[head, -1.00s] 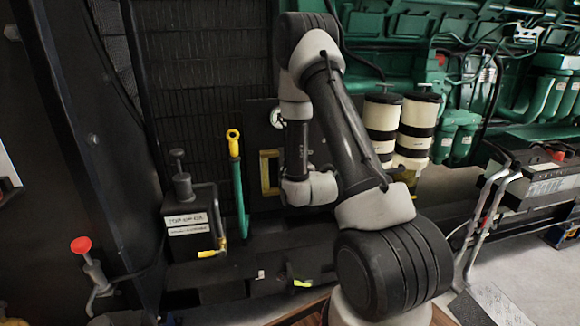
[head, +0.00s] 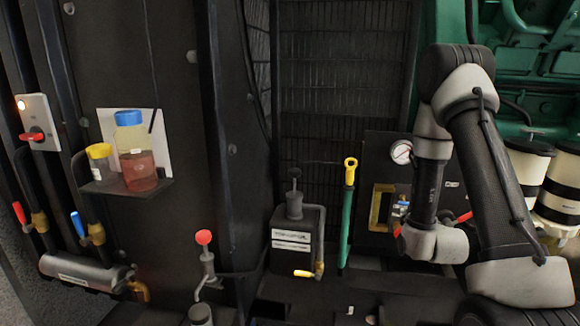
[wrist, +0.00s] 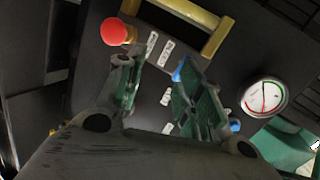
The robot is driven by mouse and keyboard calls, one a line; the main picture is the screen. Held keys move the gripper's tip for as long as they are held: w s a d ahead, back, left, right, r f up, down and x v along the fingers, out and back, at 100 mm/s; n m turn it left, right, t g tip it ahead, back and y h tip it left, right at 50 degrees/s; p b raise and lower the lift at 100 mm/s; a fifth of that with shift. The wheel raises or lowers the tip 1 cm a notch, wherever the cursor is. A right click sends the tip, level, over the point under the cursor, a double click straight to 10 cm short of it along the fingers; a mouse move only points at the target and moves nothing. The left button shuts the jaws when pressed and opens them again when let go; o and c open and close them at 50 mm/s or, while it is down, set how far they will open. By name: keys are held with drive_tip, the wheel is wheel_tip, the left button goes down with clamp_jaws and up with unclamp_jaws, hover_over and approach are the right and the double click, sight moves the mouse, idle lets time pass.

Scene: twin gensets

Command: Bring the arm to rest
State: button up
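My arm (head: 490,170) stands folded at the right of the head view, its upper links raised and its wrist hanging low in front of a dark panel (head: 375,148). My gripper (wrist: 158,90) shows in the wrist view with its two fingers apart and nothing between them. The panel's labels show through the gap. Beyond the fingers are a red knob (wrist: 114,32), a yellow handle (wrist: 190,18) and a round gauge (wrist: 264,95). In the head view the fingers are mostly hidden by the wrist.
A black tank (head: 293,240) and a green pipe with yellow top (head: 347,215) stand left of the wrist. A red-knobbed lever (head: 204,238) stands further left. A small shelf (head: 150,188) holds a blue-capped bottle (head: 135,155) and a yellow-capped jar (head: 100,165). Cream filters (head: 562,185) stand behind the arm.

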drive_tip(key=s+a+f+n+g+y, duration=0.1)
drive_tip(key=s+f+n+g, duration=0.4)
drive_tip(key=f, duration=0.4)
drive_tip(key=s+a+n+g, duration=0.2)
drive_tip(key=s+n+g, duration=0.1)
drive_tip(key=s+g, duration=0.3)
drive_tip(key=s+a+r+n, duration=0.2)
drive_tip(key=s+r, duration=0.5)
drive_tip(key=r, duration=0.4)
drive_tip(key=s+a+r+n+y, duration=0.1)
drive_tip(key=s+r+n, duration=0.4)
drive_tip(key=r, duration=0.6)
drive_tip(key=s+a+r+n+t, duration=0.1)
drive_tip(key=s+a+r+n, duration=0.1)
drive_tip(key=s+r, duration=0.7)
drive_tip(key=shift+s+a+r+n+y, duration=0.15)
drive_tip(key=shift+a+r+n+y, duration=0.2)
drive_tip(key=shift+r+n, duration=0.5)
drive_tip(key=shift+r, duration=0.1)
